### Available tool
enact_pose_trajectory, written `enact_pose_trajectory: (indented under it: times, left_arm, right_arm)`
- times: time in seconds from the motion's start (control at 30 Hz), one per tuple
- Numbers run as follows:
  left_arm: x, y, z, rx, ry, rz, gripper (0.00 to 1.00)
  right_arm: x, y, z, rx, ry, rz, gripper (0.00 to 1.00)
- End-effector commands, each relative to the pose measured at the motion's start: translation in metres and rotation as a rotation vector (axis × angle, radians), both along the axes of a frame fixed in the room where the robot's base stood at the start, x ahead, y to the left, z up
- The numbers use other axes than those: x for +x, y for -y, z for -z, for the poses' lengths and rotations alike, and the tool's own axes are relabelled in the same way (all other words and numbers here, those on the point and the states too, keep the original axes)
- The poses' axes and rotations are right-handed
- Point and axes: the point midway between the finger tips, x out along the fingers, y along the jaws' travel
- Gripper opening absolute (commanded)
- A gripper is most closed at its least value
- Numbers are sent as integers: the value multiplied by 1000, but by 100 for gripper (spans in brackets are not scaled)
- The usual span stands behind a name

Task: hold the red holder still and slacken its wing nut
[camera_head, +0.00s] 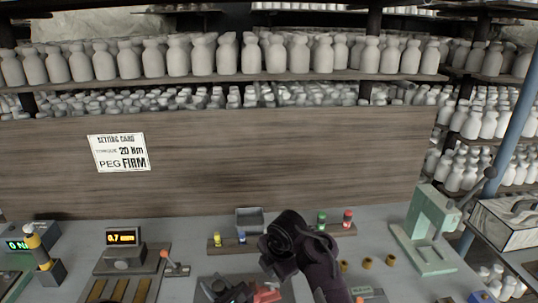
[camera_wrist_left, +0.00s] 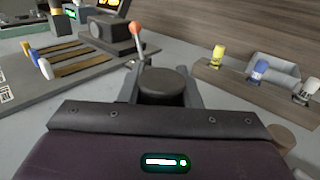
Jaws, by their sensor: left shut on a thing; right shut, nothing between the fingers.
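The red holder (camera_head: 267,294) is at the bottom edge of the head view, partly cut off and partly covered by dark parts. Its wing nut cannot be made out. My left gripper (camera_head: 226,291) is low in the head view, beside the red part and shut on it; the contact itself is not clear. In the left wrist view a dark round piece (camera_wrist_left: 162,84) sits between grey finger-like parts; I cannot tell whether it belongs to the holder. My right gripper (camera_head: 273,262) is shut and empty, close above the holder, largely hidden by its own dark wrist.
A rail (camera_head: 228,248) with coloured pegs stands behind, near a grey bin (camera_head: 251,220). An orange-knobbed lever (camera_head: 172,266) and a 0.7 display (camera_head: 122,239) are to the left. A green press (camera_head: 428,230) stands right. A wooden panel (camera_head: 270,160) closes the back.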

Motion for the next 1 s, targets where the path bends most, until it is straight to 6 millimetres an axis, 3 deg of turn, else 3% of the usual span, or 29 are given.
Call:
enact_pose_trajectory:
  times: [0.2, 0.7, 1.0]
  left_arm:
    - [0, 0, 0, 1, -2, 1, 0]
    - [0, 0, 0, 1, -2, 1, 0]
    - [0, 1, 0, 0, -1, 1, 0]
  right_arm:
    - [-10, 9, 16, -2, -53, 2, 0]
    - [-9, 9, 71, -4, -49, 3, 0]
    - [-8, 9, 79, -2, -48, 2, 0]
